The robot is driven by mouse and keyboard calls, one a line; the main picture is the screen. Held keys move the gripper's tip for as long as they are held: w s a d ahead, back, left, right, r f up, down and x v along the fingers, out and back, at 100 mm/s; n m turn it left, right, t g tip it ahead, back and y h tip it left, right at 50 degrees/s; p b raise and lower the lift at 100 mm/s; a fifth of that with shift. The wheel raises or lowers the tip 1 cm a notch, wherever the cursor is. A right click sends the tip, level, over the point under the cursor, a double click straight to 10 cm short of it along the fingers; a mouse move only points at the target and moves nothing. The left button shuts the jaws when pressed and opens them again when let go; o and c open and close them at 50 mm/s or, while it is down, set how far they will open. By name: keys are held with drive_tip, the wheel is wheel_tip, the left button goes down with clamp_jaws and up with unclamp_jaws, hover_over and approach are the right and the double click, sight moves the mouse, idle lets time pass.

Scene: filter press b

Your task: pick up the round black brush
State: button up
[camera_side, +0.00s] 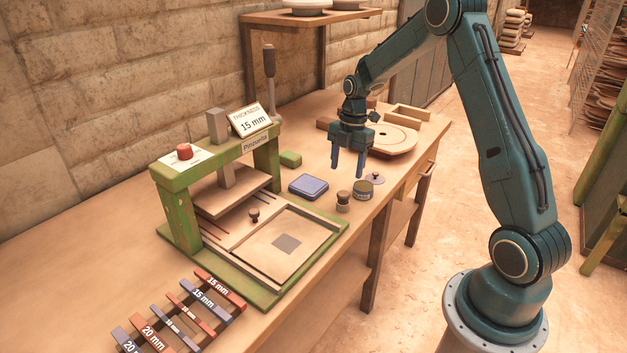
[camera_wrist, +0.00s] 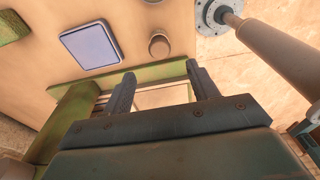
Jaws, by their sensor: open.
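My gripper (camera_side: 348,170) is open and empty, fingers pointing down, above the bench behind the small round items. In the wrist view its two fingers (camera_wrist: 160,80) stand apart with nothing between them. A small round piece with a dark brown top (camera_side: 343,198) stands upright on the bench by the press corner; it also shows in the wrist view (camera_wrist: 159,46), beyond the fingertips. A small dark knobbed piece (camera_side: 254,214) stands on the press bed. I cannot tell which of these, if either, is the round black brush.
The green press (camera_side: 178,206) stands left, and labelled bars (camera_side: 188,316) lie in front. A round wooden disc (camera_side: 394,139) lies behind.

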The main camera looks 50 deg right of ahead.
sight(344, 192)
drive_tip(key=f, duration=0.6)
drive_tip(key=shift+a+f, duration=0.15)
drive_tip(key=shift+a, duration=0.25)
drive_tip(key=shift+a+f, duration=0.1)
drive_tip(key=shift+f, duration=2.45)
drive_tip(key=c, duration=1)
